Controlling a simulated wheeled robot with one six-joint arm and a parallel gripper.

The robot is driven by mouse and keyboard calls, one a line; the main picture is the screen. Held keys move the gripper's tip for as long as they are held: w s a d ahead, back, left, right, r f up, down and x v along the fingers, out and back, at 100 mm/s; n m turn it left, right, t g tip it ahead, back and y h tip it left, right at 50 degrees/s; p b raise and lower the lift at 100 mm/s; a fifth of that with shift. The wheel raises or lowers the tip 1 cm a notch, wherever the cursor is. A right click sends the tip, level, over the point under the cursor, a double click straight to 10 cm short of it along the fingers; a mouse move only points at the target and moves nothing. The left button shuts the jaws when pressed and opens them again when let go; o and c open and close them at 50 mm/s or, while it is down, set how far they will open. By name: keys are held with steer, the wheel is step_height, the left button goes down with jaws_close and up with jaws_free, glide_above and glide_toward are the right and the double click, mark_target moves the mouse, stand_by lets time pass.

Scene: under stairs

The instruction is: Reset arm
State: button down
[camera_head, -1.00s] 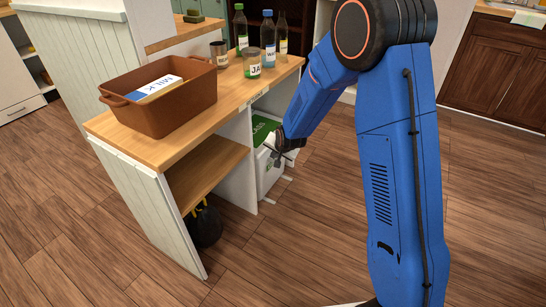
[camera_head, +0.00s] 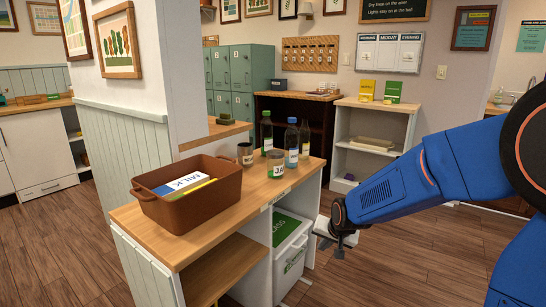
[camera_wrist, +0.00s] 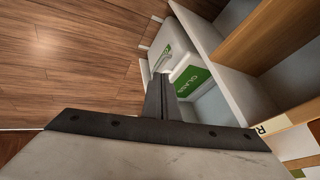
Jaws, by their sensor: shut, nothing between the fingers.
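My blue arm reaches in from the right in the head view. My gripper (camera_head: 338,245) is to the right of the wooden-topped counter, just beside the white bin under it. In the wrist view my gripper (camera_wrist: 160,80) shows its dark fingers together, with nothing seen between them. They point toward the white bin (camera_wrist: 174,45) with a green label reading "GLASS". The same bin (camera_head: 291,258) stands in the counter's right bay in the head view.
A white shelf unit (camera_head: 375,130) and green lockers (camera_head: 240,80) stand behind. Wood floor is open at lower right.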

steer(key=s+d+r+n, duration=0.1)
steer(key=s+d+r, duration=0.35)
steer(key=s, duration=0.45)
steer(key=s+d+r+n, duration=0.1)
steer(key=s+d+r, duration=0.2)
steer(key=s+r, duration=0.35)
steer(key=s+d+n, duration=0.1)
steer(key=s+d, duration=0.1)
steer(key=s, duration=0.7)
steer(key=s+d+g+h, duration=0.1)
steer(key=s+d, duration=0.1)
steer(key=s, duration=0.8)
steer(key=shift+s+d+n+g+h, duration=0.3)
steer(key=shift+n, duration=0.1)
